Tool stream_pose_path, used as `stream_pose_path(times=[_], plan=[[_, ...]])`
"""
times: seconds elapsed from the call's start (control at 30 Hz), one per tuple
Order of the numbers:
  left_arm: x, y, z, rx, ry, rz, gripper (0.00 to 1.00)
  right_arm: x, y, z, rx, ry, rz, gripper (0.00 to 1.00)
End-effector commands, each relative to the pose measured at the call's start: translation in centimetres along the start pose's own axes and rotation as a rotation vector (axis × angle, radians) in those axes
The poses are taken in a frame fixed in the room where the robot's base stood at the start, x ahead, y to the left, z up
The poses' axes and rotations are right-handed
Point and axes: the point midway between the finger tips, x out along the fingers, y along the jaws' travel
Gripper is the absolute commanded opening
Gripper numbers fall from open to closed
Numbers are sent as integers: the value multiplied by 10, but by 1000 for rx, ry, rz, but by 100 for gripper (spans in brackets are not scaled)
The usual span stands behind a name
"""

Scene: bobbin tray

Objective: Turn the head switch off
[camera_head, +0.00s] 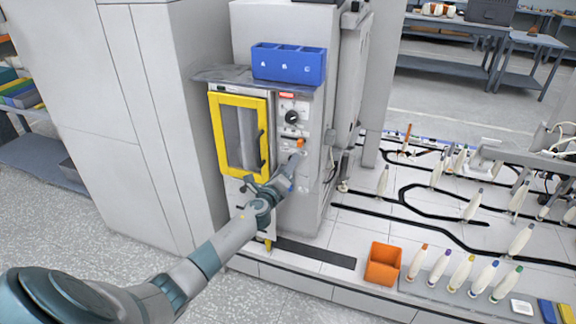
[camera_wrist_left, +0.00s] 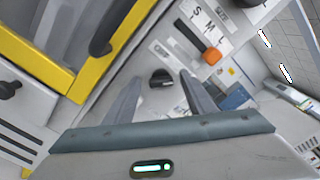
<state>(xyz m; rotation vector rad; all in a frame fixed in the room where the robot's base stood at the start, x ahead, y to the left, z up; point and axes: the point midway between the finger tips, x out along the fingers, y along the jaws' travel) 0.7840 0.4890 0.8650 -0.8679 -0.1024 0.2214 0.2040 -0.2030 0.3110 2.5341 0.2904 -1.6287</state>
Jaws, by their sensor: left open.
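The machine's control panel (camera_head: 284,127) is on the front of the grey cabinet, right of the yellow-framed door. In the left wrist view a small black switch knob (camera_wrist_left: 161,78) sits on the panel below the orange lever. I cannot read its label or be sure of its setting. My left gripper (camera_head: 298,157) is in front of the panel, below the orange lever. Its two fingers (camera_wrist_left: 160,83) are open and empty, one to each side of the knob in the wrist view. They appear short of touching it. In the head view the gripper hides the knob. My right gripper is out of view.
An orange lever (camera_wrist_left: 211,56) beside S, M, L marks is close to the right finger. A black dial (camera_head: 292,117) is higher up. The yellow-framed door (camera_head: 215,135) has a black handle. A blue bin (camera_head: 288,64) sits on top; an orange box (camera_head: 383,264) stands lower right.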

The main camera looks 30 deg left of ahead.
Motion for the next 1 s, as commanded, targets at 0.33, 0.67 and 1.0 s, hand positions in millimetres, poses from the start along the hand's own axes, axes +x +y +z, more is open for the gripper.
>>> stream_pose_path(times=[0.33,0.67,1.0], plan=[[9,0,0,0,1,0,50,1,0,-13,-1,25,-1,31],[8,0,0,0,1,0,9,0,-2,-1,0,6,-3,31],[8,1,0,-28,0,1,9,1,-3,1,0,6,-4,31]])
